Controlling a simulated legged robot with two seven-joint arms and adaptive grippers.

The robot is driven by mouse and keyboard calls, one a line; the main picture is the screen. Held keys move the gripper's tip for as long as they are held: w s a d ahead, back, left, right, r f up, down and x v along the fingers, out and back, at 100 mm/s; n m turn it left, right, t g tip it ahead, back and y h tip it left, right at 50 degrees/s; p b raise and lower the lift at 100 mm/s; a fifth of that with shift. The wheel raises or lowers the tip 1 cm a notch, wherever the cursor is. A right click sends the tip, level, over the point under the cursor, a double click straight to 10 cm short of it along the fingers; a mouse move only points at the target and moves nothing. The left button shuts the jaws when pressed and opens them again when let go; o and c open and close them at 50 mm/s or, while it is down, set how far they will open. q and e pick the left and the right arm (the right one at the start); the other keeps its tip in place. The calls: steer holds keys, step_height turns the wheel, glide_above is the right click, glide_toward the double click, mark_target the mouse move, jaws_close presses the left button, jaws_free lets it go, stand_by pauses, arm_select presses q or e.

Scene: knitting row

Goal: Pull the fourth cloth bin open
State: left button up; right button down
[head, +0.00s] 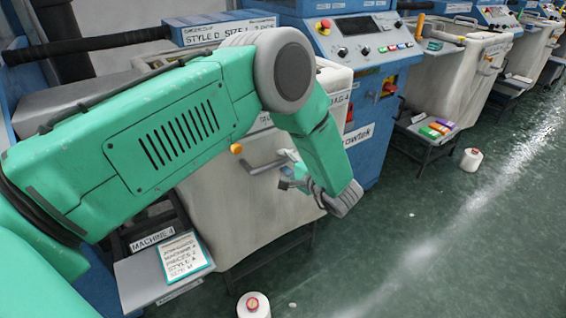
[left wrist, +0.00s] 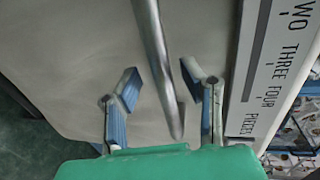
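The off-white cloth bin (head: 255,205) of machine 4 stands nearest, partly hidden behind my left arm. Its tag, partly covered, reads about "AG-4". A grey bar handle (head: 265,166) sticks out on its front. My left gripper (head: 289,172) is at the handle's right end, close to the bin's front. In the left wrist view the metal handle (left wrist: 152,40) runs between the two blue-padded fingers of the left gripper (left wrist: 160,75). The fingers are spread, with a gap on both sides of the bar. My right gripper is not in view.
A shelf (head: 135,283) with a card (head: 186,256) and a "MACHINE 4" label sits low at left. White cones (head: 254,306) and (head: 471,160) stand on the green floor. A blue machine (head: 370,130) and another bin (head: 450,85) are beyond.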

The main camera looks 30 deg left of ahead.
arm_select(q)
steer(key=shift+w+a+f, duration=0.1)
steer(key=shift+w+a, duration=0.1)
steer(key=shift+a, duration=0.1)
steer(key=shift+w+d+r, duration=0.1)
steer(key=shift+d+r, duration=0.15)
steer(key=shift+d, duration=0.15)
steer(key=shift+a+f, duration=0.1)
steer(key=shift+a, duration=0.25)
steer(key=c, duration=0.8)
steer(key=shift+a+f, duration=0.1)
steer(key=shift+a, duration=0.1)
jaws_close()
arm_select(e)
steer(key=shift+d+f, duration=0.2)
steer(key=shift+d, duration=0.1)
arm_select(q)
steer(key=shift+d, duration=0.15)
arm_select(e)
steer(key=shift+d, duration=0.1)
arm_select(q)
steer(key=shift+f, duration=0.1)
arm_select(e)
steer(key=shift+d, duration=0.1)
